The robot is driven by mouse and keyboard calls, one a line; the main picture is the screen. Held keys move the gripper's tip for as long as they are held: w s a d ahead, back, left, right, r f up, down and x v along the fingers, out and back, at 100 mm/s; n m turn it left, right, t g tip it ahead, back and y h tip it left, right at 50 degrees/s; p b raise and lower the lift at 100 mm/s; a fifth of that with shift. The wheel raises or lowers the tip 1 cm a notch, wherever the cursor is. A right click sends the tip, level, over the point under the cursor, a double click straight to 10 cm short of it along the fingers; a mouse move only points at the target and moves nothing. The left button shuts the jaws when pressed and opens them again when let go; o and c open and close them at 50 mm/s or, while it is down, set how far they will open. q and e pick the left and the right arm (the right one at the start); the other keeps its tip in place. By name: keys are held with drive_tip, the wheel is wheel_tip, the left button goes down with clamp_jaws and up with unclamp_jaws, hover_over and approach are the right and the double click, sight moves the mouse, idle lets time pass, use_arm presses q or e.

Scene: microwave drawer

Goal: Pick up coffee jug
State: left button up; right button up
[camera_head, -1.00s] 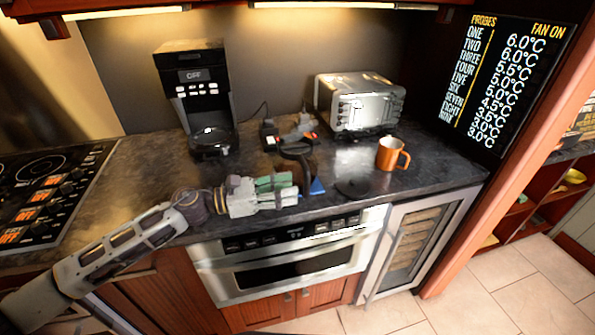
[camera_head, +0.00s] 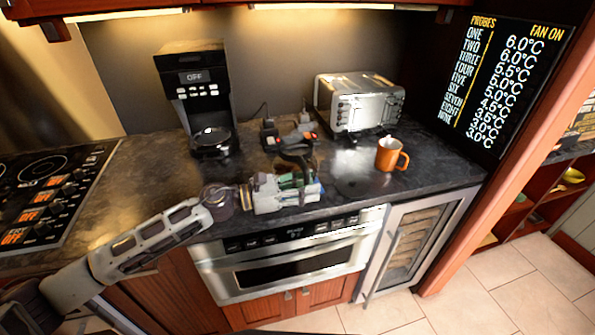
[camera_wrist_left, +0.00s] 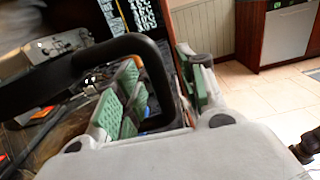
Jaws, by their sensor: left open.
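The coffee jug (camera_head: 292,148) stands on the dark counter in the head view. Its black handle shows, and its lower body is largely hidden behind my left gripper. My left gripper (camera_head: 308,188) is open at the counter's front edge, with its fingers pointing right. In the left wrist view, a thick black handle (camera_wrist_left: 158,62) loops down between the green-padded fingers of my left gripper (camera_wrist_left: 164,88). I cannot tell whether the pads touch it. My right gripper is not in view.
A coffee maker (camera_head: 193,85) stands behind on the left and a silver toaster (camera_head: 362,102) behind on the right. An orange mug (camera_head: 389,154) sits to the right of the jug. A cooktop (camera_head: 45,190) is at the left. The oven (camera_head: 290,262) is below the counter.

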use_arm(q)
drive_tip(key=shift+c, duration=0.2)
idle(0.3)
clamp_jaws()
drive_tip(key=shift+r, duration=0.1)
idle(0.4)
